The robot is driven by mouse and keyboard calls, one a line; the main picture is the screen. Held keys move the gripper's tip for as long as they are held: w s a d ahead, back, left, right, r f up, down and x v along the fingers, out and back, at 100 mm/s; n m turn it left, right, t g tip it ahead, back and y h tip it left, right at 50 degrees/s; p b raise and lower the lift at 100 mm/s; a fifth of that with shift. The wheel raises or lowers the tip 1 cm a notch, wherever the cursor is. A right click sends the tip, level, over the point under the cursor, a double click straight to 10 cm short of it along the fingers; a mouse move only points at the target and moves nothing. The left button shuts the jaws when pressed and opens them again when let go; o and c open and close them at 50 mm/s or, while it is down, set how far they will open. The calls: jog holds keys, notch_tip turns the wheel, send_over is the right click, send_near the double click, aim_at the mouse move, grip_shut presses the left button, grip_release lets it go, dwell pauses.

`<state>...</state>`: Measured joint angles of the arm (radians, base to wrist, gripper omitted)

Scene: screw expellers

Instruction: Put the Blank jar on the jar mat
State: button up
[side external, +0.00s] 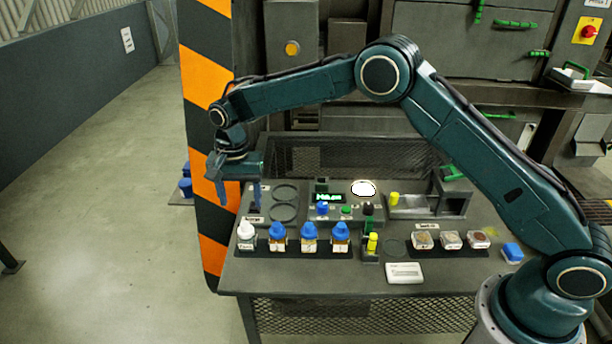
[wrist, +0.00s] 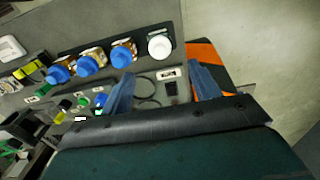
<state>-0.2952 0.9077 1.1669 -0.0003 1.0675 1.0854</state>
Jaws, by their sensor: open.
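A jar with a white cap (side external: 247,235), which I take to be the Blank jar, stands upright at the left end of a row of jars on the bench. Its label is too small to read. In the wrist view its white cap (wrist: 160,46) lies beyond the fingertips. My gripper (side external: 240,205) points down, open and empty, near the bench's left edge, behind and above this jar; its two blue fingers also show in the wrist view (wrist: 163,78). The jars stand on a dark strip (side external: 262,251).
Several blue-capped jars (side external: 309,236) stand close beside the white-capped one. Two dark rings (side external: 283,212) lie on the bench behind them. A scale-like device (side external: 363,189), a yellow-capped vial (side external: 373,242) and several small sample dishes (side external: 451,239) stand farther right. A striped pillar (side external: 207,130) rises at left.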

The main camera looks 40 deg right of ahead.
dwell(0.3)
jog(key=s+d+r+n+t, duration=0.1)
jog(key=s+d+r+n, duration=0.1)
jog(key=s+d+r, duration=0.55)
jog(key=s+d+r+n+t, duration=0.25)
jog(key=s+r, duration=0.55)
jog(key=r, duration=0.6)
jog(key=s+d+n+t, duration=0.1)
jog(key=s+d+n, duration=0.1)
jog(key=s, duration=0.9)
jog(key=s+d+n+t, duration=0.1)
jog(key=s+d, duration=0.4)
jog(key=s, duration=0.7)
jog(key=shift+s+d+f+n, duration=0.15)
jog(key=shift+s+f+n, duration=0.2)
jog(key=shift+n, duration=0.4)
jog(key=shift+w, duration=0.1)
jog(key=shift+c, duration=0.4)
